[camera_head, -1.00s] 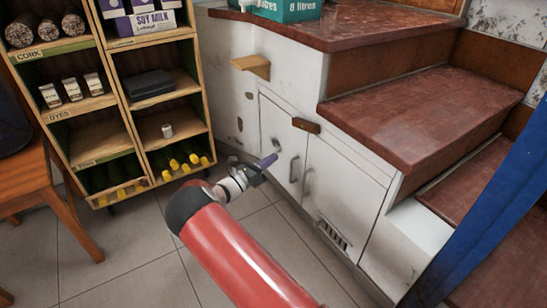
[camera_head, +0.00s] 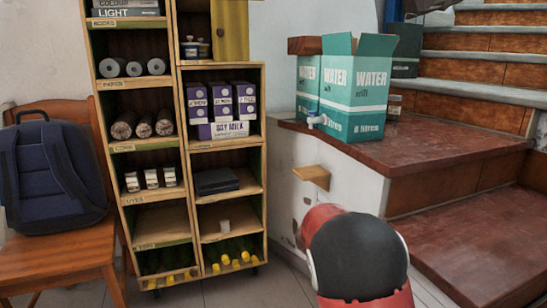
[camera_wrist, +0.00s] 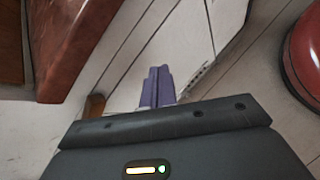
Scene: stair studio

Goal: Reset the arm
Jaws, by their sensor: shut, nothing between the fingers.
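My gripper (camera_wrist: 157,88) shows in the wrist view, its purple fingers together with nothing between them. The gripper itself does not show in that view.
A wooden shelf unit (camera_head: 187,190) stands left of centre, beside an orange chair (camera_head: 60,263) with a blue backpack (camera_head: 50,175). Water boxes (camera_head: 355,90) stand on the red-brown landing (camera_head: 440,150). A small wooden ledge (camera_head: 312,176) juts from the white wall.

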